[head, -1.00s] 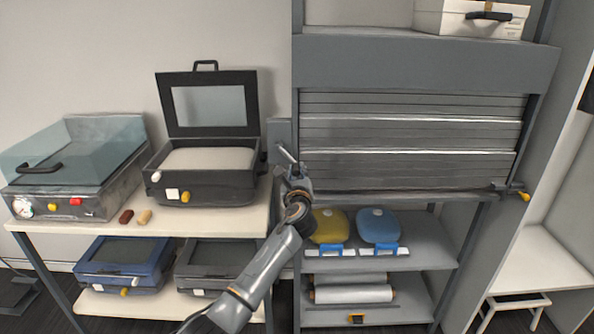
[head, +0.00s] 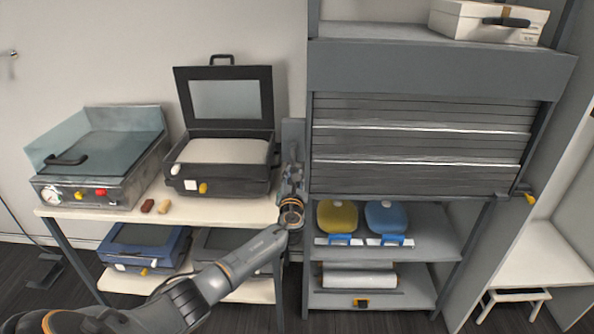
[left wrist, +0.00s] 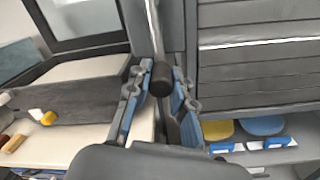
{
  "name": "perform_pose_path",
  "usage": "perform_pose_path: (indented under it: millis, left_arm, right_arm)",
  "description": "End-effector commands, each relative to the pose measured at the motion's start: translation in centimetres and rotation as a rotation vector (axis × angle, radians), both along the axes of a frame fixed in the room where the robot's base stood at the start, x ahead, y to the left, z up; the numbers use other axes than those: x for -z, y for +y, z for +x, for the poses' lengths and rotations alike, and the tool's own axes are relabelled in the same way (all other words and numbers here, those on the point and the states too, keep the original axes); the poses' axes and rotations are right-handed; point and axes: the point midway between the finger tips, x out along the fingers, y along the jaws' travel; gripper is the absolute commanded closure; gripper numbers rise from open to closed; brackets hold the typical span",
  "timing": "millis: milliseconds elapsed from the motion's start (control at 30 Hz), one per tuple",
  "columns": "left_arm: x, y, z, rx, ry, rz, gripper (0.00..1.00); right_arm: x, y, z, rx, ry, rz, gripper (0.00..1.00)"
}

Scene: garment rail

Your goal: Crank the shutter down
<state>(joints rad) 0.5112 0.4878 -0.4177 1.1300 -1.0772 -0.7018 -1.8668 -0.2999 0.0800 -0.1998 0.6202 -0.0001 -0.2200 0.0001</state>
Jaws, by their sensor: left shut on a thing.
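The grey slatted shutter (head: 415,145) hangs partway down the front of the shelf unit, its lower edge above the bowls. The crank's mounting plate (head: 293,130) is on the unit's left side. In the left wrist view, the metal crank arm (left wrist: 154,25) ends in a dark handle (left wrist: 165,80) between the blue-padded fingers. My left gripper (head: 292,170) is shut on that handle; in the head view it hides most of the crank. My right gripper is not in view.
A yellow bowl (head: 337,217) and a blue bowl (head: 386,217) sit on the shelf under the shutter. A table (head: 120,216) with an open black case (head: 222,180) stands close to the left. A yellow-ended latch (head: 529,197) sits at the unit's right side.

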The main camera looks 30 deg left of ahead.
Motion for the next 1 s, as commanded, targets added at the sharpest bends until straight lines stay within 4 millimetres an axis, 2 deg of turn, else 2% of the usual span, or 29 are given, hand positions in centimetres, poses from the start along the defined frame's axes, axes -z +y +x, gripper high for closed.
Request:
perform_pose_path:
  millis: [167, 633, 667, 767, 1000]
  left_arm:
    - [-0.2, 0.43, -0.2, -0.004, 0.02, 0.038, 1.0]
    - [-0.13, 0.58, -0.26, -0.006, 0.027, 0.05, 1.0]
    - [-0.13, 0.59, -0.26, -0.006, 0.027, 0.05, 0.74]
    - [-0.12, 0.56, -0.25, -0.005, 0.027, 0.05, 0.54]
    - [-0.05, 0.43, -0.23, -0.002, 0.027, 0.048, 0.54]
  right_arm:
    - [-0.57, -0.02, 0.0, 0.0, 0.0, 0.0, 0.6]
    - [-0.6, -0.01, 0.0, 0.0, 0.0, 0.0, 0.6]
    - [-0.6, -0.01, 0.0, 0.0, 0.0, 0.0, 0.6]
    - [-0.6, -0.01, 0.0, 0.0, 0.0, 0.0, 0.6]
    - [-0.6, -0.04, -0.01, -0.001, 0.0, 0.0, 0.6]
